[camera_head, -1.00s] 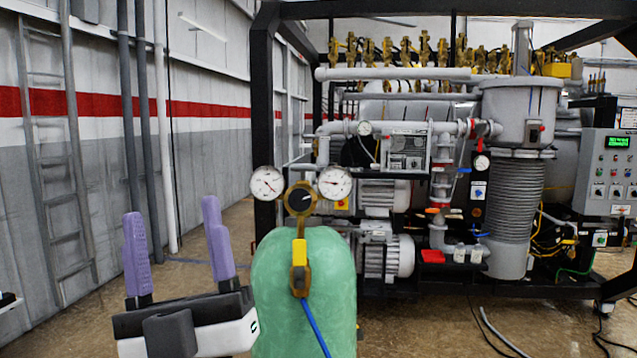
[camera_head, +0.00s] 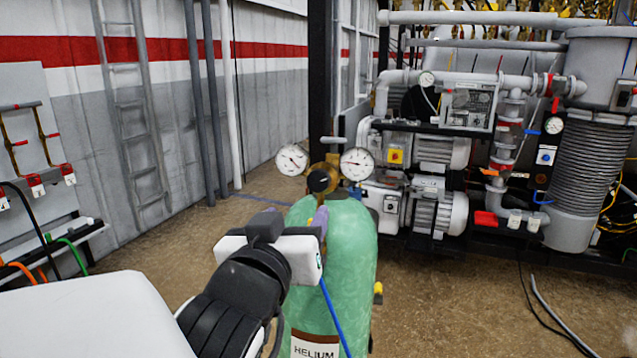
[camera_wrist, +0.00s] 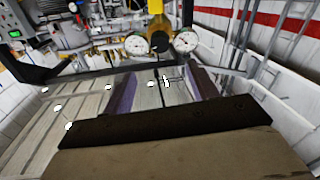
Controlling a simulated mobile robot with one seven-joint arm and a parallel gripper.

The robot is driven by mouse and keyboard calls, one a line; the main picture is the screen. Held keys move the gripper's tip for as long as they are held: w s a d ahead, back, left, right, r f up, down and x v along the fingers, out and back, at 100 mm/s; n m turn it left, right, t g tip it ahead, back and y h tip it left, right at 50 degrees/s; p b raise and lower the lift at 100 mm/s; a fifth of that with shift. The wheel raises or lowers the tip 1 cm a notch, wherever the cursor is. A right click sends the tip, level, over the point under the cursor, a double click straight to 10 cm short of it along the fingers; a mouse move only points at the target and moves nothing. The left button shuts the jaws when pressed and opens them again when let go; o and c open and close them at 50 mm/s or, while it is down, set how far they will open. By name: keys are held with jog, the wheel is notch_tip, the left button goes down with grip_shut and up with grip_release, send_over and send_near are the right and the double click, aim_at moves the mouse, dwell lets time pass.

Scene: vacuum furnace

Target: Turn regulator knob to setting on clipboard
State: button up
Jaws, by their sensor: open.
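The brass regulator (camera_head: 334,160) sits on top of a green helium cylinder (camera_head: 340,260), with a round gauge on each side. Its dark round knob (camera_head: 318,181) faces me; its setting is too small to read. In the wrist view the knob (camera_wrist: 159,41) is between the two gauges, beyond the fingers. My gripper (camera_head: 319,218) is in front of the cylinder top, just below the knob, its fingers largely hidden behind my wrist. In the wrist view my gripper (camera_wrist: 163,76) is open, its purple fingers apart, with no knob between them. I cannot make out a clipboard.
A blue hose (camera_head: 334,315) hangs down the cylinder's front. The furnace frame, pumps (camera_head: 435,212) and piping stand behind and to the right. A wall panel with hoses (camera_head: 35,150) is at the left. Open floor (camera_head: 480,310) lies right of the cylinder.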

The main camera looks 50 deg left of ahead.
aim_at(317, 184)
jog(key=x, duration=1.2)
jog(key=shift+w+a, duration=0.1)
jog(key=c, duration=1)
jog(key=shift+m, duration=0.3)
